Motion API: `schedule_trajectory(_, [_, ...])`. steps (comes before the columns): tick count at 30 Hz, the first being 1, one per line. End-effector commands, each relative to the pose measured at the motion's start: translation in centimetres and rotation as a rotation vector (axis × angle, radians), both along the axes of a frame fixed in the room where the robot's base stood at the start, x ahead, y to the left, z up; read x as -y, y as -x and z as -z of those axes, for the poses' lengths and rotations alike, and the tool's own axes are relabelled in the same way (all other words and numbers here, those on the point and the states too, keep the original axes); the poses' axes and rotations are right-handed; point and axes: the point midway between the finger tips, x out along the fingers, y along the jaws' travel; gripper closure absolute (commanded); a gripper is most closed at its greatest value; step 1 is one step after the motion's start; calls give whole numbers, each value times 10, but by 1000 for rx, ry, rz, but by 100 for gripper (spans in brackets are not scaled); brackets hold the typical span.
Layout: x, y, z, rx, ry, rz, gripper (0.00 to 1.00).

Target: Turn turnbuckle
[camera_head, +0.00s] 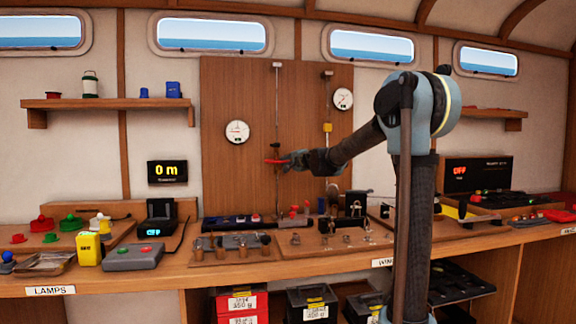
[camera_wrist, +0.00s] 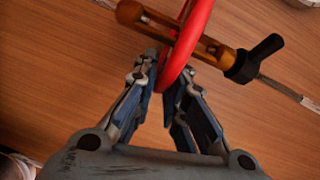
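The turnbuckle has an amber, slotted body (camera_wrist: 215,52), with a black cross-piece (camera_wrist: 255,60) at one end and a thin rod beyond it. A red ring (camera_wrist: 197,35) goes around its body; in the head view the ring (camera_head: 274,161) shows edge-on as a thin red bar on the left vertical line. My gripper (camera_wrist: 166,78) has its two fingers close together on either side of the ring's near rim, and they appear closed on it. In the head view my gripper (camera_head: 284,161) reaches the ring from the right. The exact finger contact is hard to see.
The wooden panel (camera_head: 225,90) stands close behind the line. A second line with a yellow fitting (camera_head: 327,128) and gauge (camera_head: 343,98) hangs to the right; another gauge (camera_head: 237,132) is left. Below, the bench (camera_head: 200,278) is crowded with fittings, including small red parts (camera_head: 295,210).

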Motion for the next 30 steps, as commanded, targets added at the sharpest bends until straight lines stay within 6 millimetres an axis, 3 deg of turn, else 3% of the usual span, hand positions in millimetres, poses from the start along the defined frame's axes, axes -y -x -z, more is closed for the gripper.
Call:
schedule_trajectory(16, [1, -2, 4, 0, 5, -76, 100])
schedule_trajectory(30, [-4, -20, 4, 2, 7, -413, 100])
